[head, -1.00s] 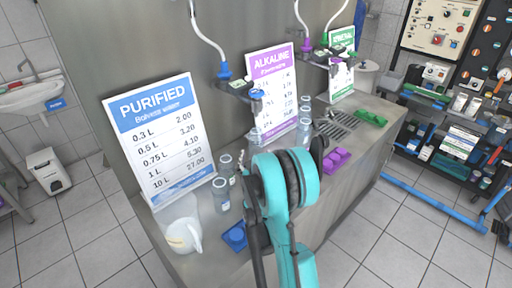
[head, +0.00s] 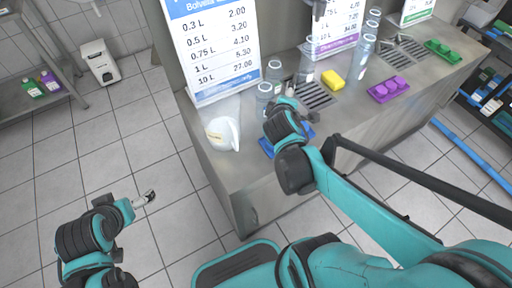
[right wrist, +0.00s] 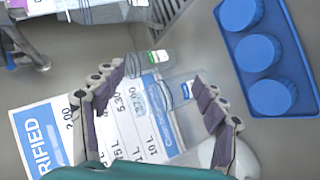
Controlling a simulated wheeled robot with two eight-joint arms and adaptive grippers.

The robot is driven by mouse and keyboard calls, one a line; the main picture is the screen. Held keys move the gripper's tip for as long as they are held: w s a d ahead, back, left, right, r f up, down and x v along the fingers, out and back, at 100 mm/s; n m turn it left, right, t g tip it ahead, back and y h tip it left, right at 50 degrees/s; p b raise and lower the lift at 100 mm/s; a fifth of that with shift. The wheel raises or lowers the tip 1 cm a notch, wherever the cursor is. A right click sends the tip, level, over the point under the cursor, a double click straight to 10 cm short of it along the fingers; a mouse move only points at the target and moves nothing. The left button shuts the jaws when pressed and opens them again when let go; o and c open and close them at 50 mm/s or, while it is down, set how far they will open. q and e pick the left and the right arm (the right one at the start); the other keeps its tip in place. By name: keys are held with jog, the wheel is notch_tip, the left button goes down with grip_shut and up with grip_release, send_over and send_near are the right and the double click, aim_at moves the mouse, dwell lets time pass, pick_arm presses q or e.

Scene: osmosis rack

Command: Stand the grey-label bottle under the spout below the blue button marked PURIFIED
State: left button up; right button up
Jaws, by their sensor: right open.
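Clear bottles stand on the steel counter (head: 225,165): one (head: 264,100) in front of the PURIFIED sign (head: 215,50), another (head: 275,73) just behind it, and one (head: 306,64) by the drain grate (head: 312,94). I cannot tell which has the grey label. My right gripper (head: 288,100) is beside the front bottles. In the right wrist view its fingers (right wrist: 160,82) are spread, with a green-label bottle (right wrist: 148,62) and a blue-label bottle (right wrist: 181,93) seen between them. A dark spout (head: 319,10) shows at the top edge; the blue button is out of view. My left gripper (head: 146,198) hangs over the floor.
A blue tray with caps (right wrist: 265,60) lies beside my right gripper. A white jug (head: 222,134) stands at the counter's left end.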

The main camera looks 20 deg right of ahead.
jog(key=s+a+f+m+g+y, duration=0.2)
jog(key=s+a+m+y, duration=0.4)
jog(key=s+a, duration=0.5)
jog(key=a+m, duration=0.2)
jog(key=a, duration=0.2)
jog(key=shift+a+f+m+g+y, duration=0.2)
jog(key=shift+f+m+g+y, duration=0.1)
jog(key=shift+m, duration=0.1)
